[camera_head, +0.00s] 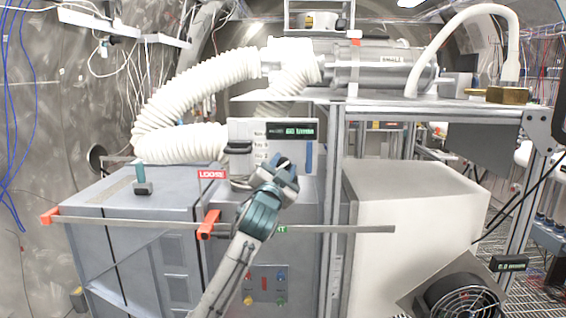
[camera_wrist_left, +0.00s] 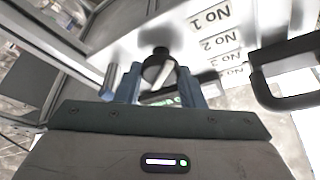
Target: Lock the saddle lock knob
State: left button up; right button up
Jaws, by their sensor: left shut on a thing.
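My left gripper (camera_head: 288,164) reaches up from the bottom and is at the front of the white instrument box (camera_head: 240,130). In the left wrist view its two blue-grey fingers (camera_wrist_left: 158,88) stand on either side of a round black knob (camera_wrist_left: 157,66) with a pale bar across it. The gripper is shut on this knob, though the fingers hide part of it. Labels No 1, No 2 and No 3 (camera_wrist_left: 216,43) are beside it. A red LOOSE tag (camera_head: 212,174) is to the left. A green tag (camera_head: 282,230) is partly hidden by my arm. My right gripper is not in view.
A grey rail (camera_head: 335,229) with orange clamps (camera_head: 208,224) crosses in front of the grey cabinets (camera_head: 140,240). A black handle (camera_wrist_left: 287,76) juts out beside the labels. A teal-handled item (camera_head: 141,178) stands on the left cabinet. A white block (camera_head: 410,220) is at the right.

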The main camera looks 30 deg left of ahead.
pick_arm(q)
jog(key=m+h, duration=0.1)
jog(key=m, duration=0.2)
jog(key=m+g+h, duration=0.1)
jog(key=m, duration=0.2)
jog(key=shift+m+h, duration=0.3)
jog(key=shift+m, duration=0.1)
jog(key=shift+m+g+h, duration=0.5)
jog(key=shift+m+g, duration=0.3)
jog(key=shift+m, duration=1.4)
jog(key=o, duration=1)
jog(key=shift+s, duration=0.15)
jog(key=s+d+b, duration=0.1)
jog(key=s+b, duration=0.4)
jog(key=s, duration=0.5)
jog(key=shift+s+d, duration=0.2)
jog(key=shift+d, duration=0.1)
